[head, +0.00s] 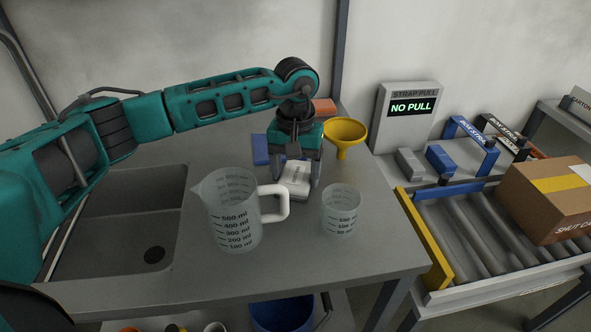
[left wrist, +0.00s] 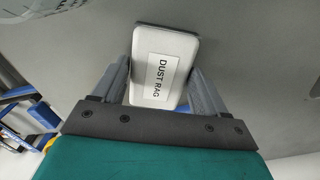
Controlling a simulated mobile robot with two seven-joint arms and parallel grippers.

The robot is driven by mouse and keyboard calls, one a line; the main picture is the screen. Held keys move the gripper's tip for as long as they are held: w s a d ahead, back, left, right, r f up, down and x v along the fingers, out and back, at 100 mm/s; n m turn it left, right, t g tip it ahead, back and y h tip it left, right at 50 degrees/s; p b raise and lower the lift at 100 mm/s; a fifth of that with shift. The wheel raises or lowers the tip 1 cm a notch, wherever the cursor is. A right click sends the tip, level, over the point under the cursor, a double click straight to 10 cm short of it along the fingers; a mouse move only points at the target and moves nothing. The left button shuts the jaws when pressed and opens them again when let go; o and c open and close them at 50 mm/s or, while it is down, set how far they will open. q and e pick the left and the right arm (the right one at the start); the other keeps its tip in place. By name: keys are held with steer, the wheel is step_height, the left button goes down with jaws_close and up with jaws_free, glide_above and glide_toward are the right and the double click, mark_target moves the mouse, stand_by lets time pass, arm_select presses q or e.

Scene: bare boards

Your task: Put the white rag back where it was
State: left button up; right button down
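The white rag (head: 295,180) is a folded, flat pad on the grey counter, or very close above it, beyond the measuring jug. In the left wrist view the rag (left wrist: 174,45) shows a label reading DUST RAG. My left gripper (head: 300,172) points down with one finger on each side of the rag. In the left wrist view its fingers (left wrist: 161,75) lie close along both side edges; I cannot tell whether they press on it. My right gripper is not in view.
A measuring jug (head: 232,215) and a clear beaker (head: 340,212) stand in front of the rag. A yellow funnel (head: 345,135), blue item (head: 261,150) and orange block (head: 323,106) lie behind. A sink (head: 125,225) is left, a roller conveyor (head: 480,235) with a carton (head: 545,200) right.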

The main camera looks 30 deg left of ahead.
mark_target(295, 176)
arm_select(q)
steer(key=o, duration=0.3)
steer(key=shift+o, duration=0.2)
step_height(295, 176, up, 12)
steer(key=shift+r+p, duration=0.15)
steer(key=shift+p, duration=0.2)
steer(key=shift+w+a, duration=0.1)
stand_by(0.4)
